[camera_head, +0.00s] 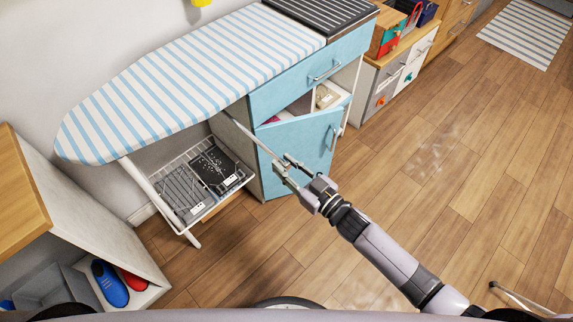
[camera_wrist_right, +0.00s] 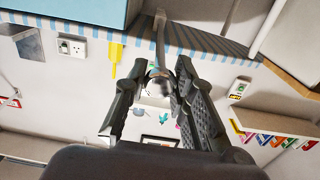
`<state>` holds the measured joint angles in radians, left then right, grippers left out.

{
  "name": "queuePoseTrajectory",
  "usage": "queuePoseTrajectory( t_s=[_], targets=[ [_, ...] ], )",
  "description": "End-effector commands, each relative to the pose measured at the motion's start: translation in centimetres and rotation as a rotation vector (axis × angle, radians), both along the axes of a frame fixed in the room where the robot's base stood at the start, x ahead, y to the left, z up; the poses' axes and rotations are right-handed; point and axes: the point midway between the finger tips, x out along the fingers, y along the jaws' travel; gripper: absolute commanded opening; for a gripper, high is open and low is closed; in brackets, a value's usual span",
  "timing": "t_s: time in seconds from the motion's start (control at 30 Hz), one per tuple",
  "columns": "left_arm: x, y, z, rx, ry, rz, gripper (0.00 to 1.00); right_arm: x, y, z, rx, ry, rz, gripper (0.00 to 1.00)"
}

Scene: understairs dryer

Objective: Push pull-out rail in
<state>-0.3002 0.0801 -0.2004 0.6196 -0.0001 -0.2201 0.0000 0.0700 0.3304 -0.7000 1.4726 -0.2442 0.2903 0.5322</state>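A slim grey bar (camera_head: 252,143), which may be the pull-out rail, slants from under the striped ironing board toward my right gripper (camera_head: 284,168). The gripper is in front of the blue cabinet, its fingers apart. In the right wrist view, the bar (camera_wrist_right: 160,38) runs toward the gap between the fingertips (camera_wrist_right: 155,80). I cannot tell whether it touches them. A white wire pull-out rack (camera_head: 207,208) with dark flat items stands out under the board, left of the cabinet. I cannot tell for certain which part is the rail. My left gripper is not in view.
The blue cabinet's door (camera_head: 305,150) stands ajar beside my right gripper. The ironing board (camera_head: 190,75) overhangs the rack, and a white leg (camera_head: 160,198) stands near it. A shoe cabinet (camera_head: 85,215) is at left.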

Motion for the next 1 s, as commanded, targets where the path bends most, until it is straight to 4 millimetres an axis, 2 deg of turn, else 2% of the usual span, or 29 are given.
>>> queuePoseTrajectory(
  t_s=[0.03, 0.3, 1.0],
  targets=[
    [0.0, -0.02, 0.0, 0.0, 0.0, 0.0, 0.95, -0.03, 0.0, -0.01, 0.0, 0.0, 0.0, 0.18],
    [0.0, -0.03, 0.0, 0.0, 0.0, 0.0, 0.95, -0.04, 0.01, -0.02, 0.0, 0.0, 0.001, 0.0],
    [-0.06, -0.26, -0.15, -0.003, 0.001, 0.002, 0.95, 0.42, 0.54, -0.03, 0.001, -0.001, 0.001, 0.0]
  ],
)
